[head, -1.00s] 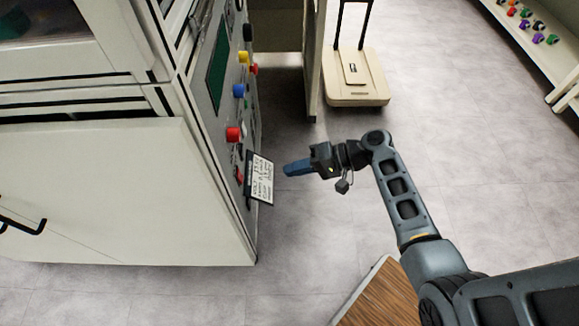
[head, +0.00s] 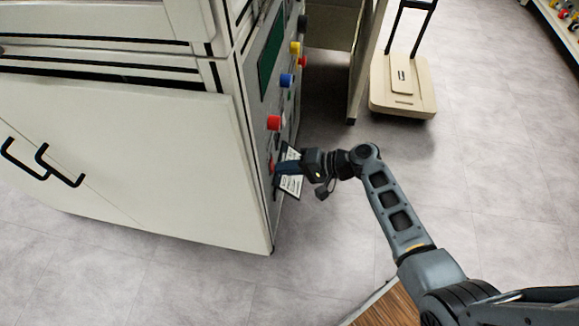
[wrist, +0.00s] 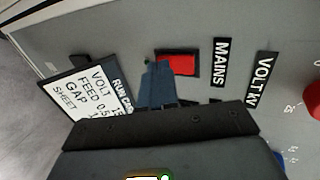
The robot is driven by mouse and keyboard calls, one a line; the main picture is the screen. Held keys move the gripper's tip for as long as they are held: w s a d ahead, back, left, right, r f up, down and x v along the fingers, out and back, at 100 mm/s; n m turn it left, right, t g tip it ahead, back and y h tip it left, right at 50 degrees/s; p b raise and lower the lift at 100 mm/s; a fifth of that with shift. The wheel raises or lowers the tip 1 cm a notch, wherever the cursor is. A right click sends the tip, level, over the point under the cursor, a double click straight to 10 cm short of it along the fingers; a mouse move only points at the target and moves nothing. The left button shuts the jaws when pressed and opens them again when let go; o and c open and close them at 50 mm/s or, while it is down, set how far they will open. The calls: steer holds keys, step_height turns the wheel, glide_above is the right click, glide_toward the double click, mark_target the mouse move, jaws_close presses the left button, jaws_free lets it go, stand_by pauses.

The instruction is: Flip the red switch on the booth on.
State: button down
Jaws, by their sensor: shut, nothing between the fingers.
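The red switch (wrist: 178,64) is a rectangular rocker in a dark frame on the grey panel of the booth (head: 222,130), beside a MAINS label (wrist: 221,62). In the head view a bit of red (head: 271,167) shows at my fingertips. My gripper (wrist: 155,66) is shut and empty. Its blue fingers reach the panel at the switch's left edge in the wrist view and slightly overlap it. I cannot tell whether they touch it. The switch's on or off position is not clear.
A card with printed text (wrist: 90,95) hangs beside the fingers. A red knob (head: 276,123) and a blue knob (head: 286,80) stick out farther along the panel. A beige cart (head: 403,85) stands behind on the open floor. A wooden surface (head: 393,308) is near my arm.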

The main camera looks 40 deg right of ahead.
steer(key=shift+w+a, duration=0.15)
stand_by(0.3)
steer(key=shift+r+p, duration=0.55)
steer(key=shift+r, duration=0.25)
